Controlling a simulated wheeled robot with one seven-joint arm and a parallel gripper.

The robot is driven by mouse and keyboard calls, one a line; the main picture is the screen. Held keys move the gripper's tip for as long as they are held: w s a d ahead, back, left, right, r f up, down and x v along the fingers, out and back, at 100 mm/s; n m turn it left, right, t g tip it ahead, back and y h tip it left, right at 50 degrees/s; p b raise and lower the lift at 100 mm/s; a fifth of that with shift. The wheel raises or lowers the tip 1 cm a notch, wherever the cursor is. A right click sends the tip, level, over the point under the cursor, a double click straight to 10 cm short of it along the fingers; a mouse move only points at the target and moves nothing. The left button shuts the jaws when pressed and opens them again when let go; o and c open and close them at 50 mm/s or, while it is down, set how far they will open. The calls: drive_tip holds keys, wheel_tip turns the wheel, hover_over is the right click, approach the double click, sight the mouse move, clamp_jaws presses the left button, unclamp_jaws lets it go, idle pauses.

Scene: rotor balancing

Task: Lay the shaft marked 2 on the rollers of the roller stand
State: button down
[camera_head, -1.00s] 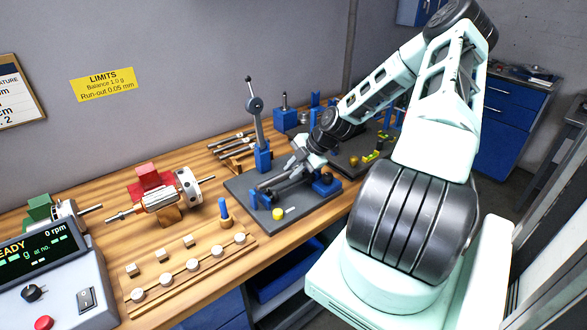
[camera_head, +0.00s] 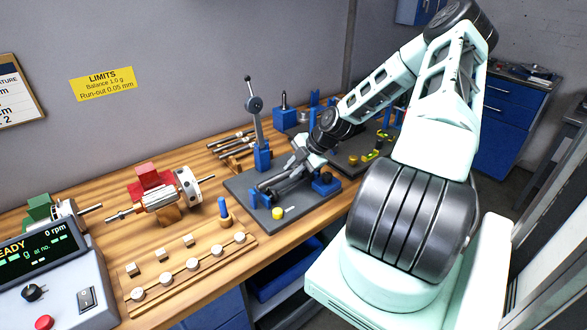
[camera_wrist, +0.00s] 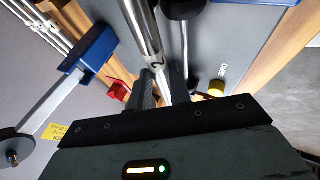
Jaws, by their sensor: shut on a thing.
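The shaft marked 2 (camera_wrist: 149,45) is a bright metal rod between my gripper's fingers (camera_wrist: 161,88), with its number facing the wrist camera. My gripper (camera_head: 301,163) is shut on it, low above the roller stand in the head view. The roller stand is a dark grey plate (camera_head: 238,184) with blue supports, one at the left (camera_head: 258,199) and one at the right (camera_head: 325,183). The shaft lies roughly level along the stand. I cannot tell whether it touches the rollers, since my fingers hide part of it. A second parallel bar (camera_wrist: 184,45) shows beside it in the wrist view.
Several shafts (camera_head: 235,140) lie on a rack at the back. A yellow knob (camera_head: 277,213) is at the plate's front. A rotor (camera_head: 160,199) and a wooden weight rack (camera_head: 192,265) are left.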

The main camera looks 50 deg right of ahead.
drive_tip(key=shift+f+b, duration=0.4)
drive_tip(key=shift+f, duration=0.2)
idle(0.3)
drive_tip(key=c, duration=1.2)
unclamp_jaws()
drive_tip(key=shift+c, duration=0.5)
wheel_tip(320, 180, up, 9)
drive_tip(key=p, duration=0.7)
